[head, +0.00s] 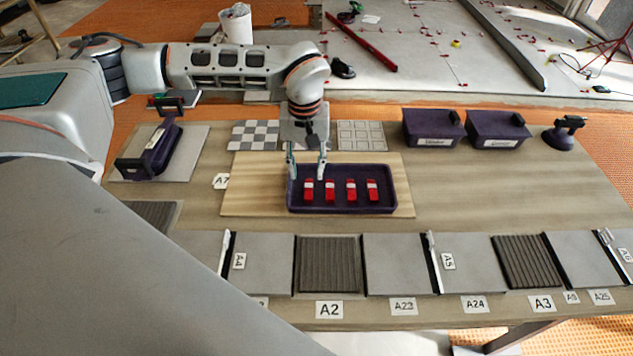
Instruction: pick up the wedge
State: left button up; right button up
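Several red wedges with white labels stand in a row in a dark purple tray (342,208). From left to right in the tray are the leftmost wedge (308,191), a second wedge (330,191), a third wedge (351,191) and the rightmost wedge (372,191). My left gripper (307,172) points down over the left back part of the tray, its two fingers apart with nothing seen between them. Its fingertips are just behind the leftmost wedge; I cannot tell their exact height. My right gripper is not in view.
The tray sits on a wooden board (252,192). Grey tiles (394,265) and ribbed dark panels (329,265) line the front edge. Two purple bins (433,128) (497,130) and a suction cup tool (563,134) stand at the back right. The table right of the board is clear.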

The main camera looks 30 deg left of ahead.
aim_at(308, 192)
pick_arm(q)
jog(key=shift+s+f, duration=0.2)
jog(key=shift+f, duration=0.8)
jog(key=shift+w+d+f, duration=0.1)
jog(key=shift+d+f, duration=0.05)
jog(key=shift+f, duration=1.2)
jog(key=shift+w+d+f, duration=0.1)
jog(key=shift+f, duration=1.2)
jog(key=c, duration=0.9)
